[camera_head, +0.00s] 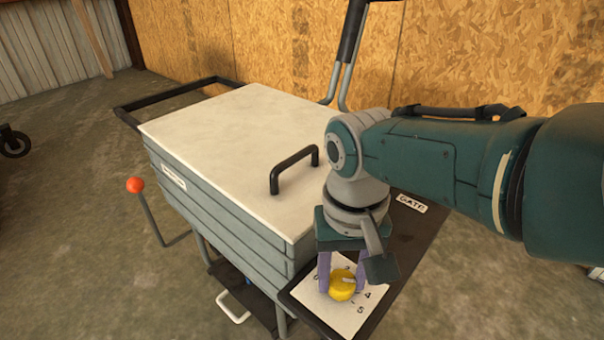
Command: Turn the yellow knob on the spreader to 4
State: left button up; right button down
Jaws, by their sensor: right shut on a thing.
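The spreader (240,130) stands in the middle of the head view, a grey-sided hopper with a white lid. The yellow knob (341,287) sits on a white dial plate (350,318) at its front right corner. A pale pointer mark on the knob points right, toward the 4. The numbers 4 and 5 show on the plate; the other marks are partly hidden. My right gripper (342,278) comes down from above, shut on the yellow knob with its purple fingers on either side. My left gripper is not in view.
A black handle (294,170) stands on the lid. An orange-red ball lever (135,186) sticks out at the left side. A label reading GATE (411,203) lies beside my right arm.

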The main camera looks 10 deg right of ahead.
aim_at(342, 280)
jog(key=shift+r+m, duration=0.1)
jog(key=shift+m, duration=0.3)
jog(key=shift+c, duration=1.7)
grip_release()
notch_tip(342, 280, up, 10)
jog(key=p, duration=0.9)
